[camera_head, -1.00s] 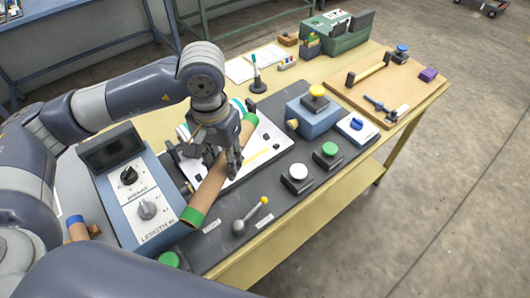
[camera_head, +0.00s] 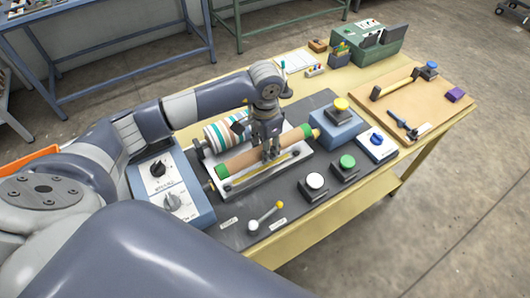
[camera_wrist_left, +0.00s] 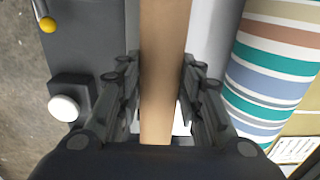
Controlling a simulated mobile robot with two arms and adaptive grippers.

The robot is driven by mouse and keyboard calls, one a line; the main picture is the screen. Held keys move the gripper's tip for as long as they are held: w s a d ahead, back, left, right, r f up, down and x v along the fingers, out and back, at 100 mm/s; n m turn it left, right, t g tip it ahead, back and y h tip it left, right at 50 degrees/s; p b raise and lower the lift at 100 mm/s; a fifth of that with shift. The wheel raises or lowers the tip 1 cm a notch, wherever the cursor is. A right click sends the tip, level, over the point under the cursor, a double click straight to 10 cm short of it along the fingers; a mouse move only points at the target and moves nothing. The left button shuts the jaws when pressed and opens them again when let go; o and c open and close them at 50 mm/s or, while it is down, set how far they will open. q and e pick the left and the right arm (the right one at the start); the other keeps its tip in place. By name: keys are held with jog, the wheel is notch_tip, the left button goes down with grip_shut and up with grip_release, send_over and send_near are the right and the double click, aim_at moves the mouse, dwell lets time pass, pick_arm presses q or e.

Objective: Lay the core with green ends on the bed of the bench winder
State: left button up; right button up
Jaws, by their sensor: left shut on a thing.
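The core with green ends (camera_head: 243,161) is a brown tube. In the head view it lies level along the white bed of the bench winder (camera_head: 291,172), between the left-hand box and the blue block on the right. I cannot tell whether it touches the bed. My left gripper (camera_head: 271,155) comes down from above and is shut around the middle of the core. In the left wrist view the tube (camera_wrist_left: 163,70) runs between the two fingers. My right gripper is not in view.
A striped roll (camera_head: 226,132) lies just behind the core. A control box with knobs (camera_head: 172,187) stands left, a blue block with a yellow button (camera_head: 337,126) right. White (camera_head: 314,183) and green (camera_head: 346,164) buttons and a yellow-tipped lever (camera_head: 265,217) are in front.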

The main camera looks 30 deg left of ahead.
pick_arm(q)
notch_tip(320, 180, down, 3)
jog(key=shift+s+f+p, duration=0.1)
jog(key=shift+f+p, duration=0.05)
jog(key=shift+p, duration=0.4)
jog(key=shift+f, duration=0.15)
jog(key=shift+f+b, duration=0.2)
jog(key=shift+b, duration=0.15)
jog(key=o, duration=1.1)
jog(key=shift+c, duration=0.2)
jog(key=shift+o, duration=0.5)
